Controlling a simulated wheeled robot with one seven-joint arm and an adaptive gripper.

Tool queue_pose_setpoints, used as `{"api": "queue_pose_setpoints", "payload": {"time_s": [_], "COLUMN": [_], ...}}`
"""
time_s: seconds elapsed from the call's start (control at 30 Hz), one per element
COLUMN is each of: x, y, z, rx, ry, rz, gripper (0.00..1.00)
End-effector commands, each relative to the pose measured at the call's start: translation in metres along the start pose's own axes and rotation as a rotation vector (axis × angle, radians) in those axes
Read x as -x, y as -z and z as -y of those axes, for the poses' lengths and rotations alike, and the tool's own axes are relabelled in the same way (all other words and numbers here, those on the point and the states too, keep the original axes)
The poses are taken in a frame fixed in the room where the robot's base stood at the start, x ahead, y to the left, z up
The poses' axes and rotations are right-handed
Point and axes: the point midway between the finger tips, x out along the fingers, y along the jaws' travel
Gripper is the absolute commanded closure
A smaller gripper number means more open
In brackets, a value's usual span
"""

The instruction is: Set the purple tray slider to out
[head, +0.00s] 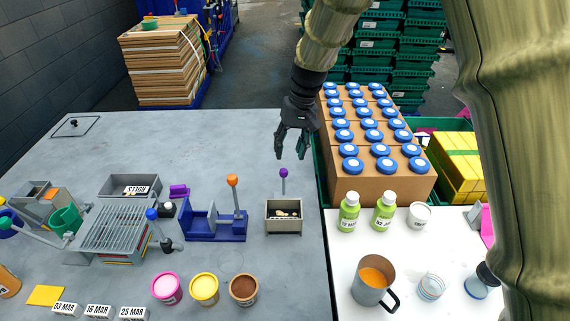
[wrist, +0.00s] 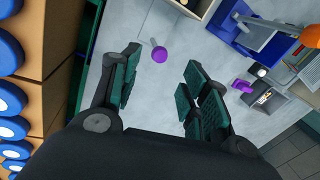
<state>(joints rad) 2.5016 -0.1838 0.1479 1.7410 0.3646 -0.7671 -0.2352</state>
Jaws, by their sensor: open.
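The purple slider knob (head: 283,173) stands on a thin rod at the back of a small grey tray (head: 284,228) with dark contents and pale bits. In the wrist view the purple knob (wrist: 159,54) shows between my fingertips, with a short pale rod. The tray also shows at the top edge of that view (wrist: 190,8). My gripper (head: 291,156) is open and empty. It hangs pointing down, just above and behind the knob in the head view. A gap shows between the fingers and the knob. The exact height gap is hard to tell.
A blue fixture (head: 215,226) with an orange-knobbed lever (head: 233,181) stands left of the tray. A brown carton block with blue-lidded jars (head: 375,185) stands close to the right. Pink, yellow and brown tubs (head: 204,289) sit in front.

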Motion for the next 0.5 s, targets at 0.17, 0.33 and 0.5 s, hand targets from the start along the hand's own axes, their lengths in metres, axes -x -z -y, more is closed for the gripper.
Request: {"api": "queue_pose_setpoints", "payload": {"time_s": [0.17, 0.33, 0.5], "x": [-0.028, -0.051, -0.067], "y": [-0.001, -0.001, 0.000], "z": [0.000, 0.000, 0.000], "rx": [-0.001, -0.001, -0.001], "ry": [0.000, -0.001, 0.000], "rz": [0.004, 0.003, 0.001], "gripper": [0.54, 0.54, 0.54]}}
